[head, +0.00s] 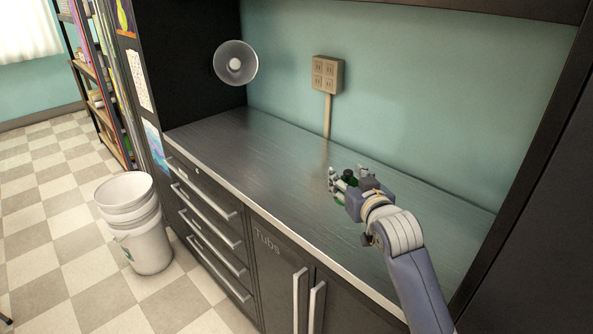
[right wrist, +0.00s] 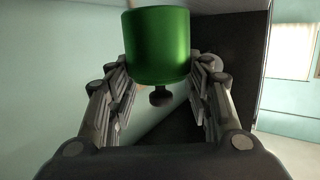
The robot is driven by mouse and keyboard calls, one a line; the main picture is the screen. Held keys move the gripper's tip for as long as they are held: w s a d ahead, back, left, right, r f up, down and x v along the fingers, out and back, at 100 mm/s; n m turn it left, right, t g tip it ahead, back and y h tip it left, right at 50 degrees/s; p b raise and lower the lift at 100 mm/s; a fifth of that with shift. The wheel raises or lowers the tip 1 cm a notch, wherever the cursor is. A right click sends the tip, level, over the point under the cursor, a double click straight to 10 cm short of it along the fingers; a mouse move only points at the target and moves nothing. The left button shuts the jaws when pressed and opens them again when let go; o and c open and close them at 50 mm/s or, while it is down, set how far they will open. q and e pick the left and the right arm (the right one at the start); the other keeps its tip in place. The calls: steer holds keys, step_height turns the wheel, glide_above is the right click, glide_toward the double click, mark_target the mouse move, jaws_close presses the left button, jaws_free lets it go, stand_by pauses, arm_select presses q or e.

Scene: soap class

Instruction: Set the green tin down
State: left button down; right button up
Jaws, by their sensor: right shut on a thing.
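The green tin (right wrist: 157,48) is a dark green cylinder between the two fingers of my right gripper (right wrist: 158,75) in the right wrist view. A small dark knob shows at its lower end in that view. In the head view my right gripper (head: 337,184) is over the metal counter top (head: 250,140), toward its right half. Only a small bit of green shows between the fingers there, mostly hidden by the gripper. I cannot tell whether the tin touches the counter. My left gripper is not in view.
The counter is bare around the gripper. A wall outlet box (head: 327,75) with a conduit is behind it, and a round lamp (head: 236,63) is at the back left. Drawers with handles (head: 205,215) line the front. Stacked white buckets (head: 140,220) stand on the floor at left.

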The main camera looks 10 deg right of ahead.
steer(key=shift+w+d+r, duration=0.2)
steer(key=shift+w, duration=0.1)
step_height(320, 180, down, 5)
steer(key=shift+f+p, duration=0.4)
steer(key=shift+f, duration=1.9)
steer(key=shift+f, duration=0.1)
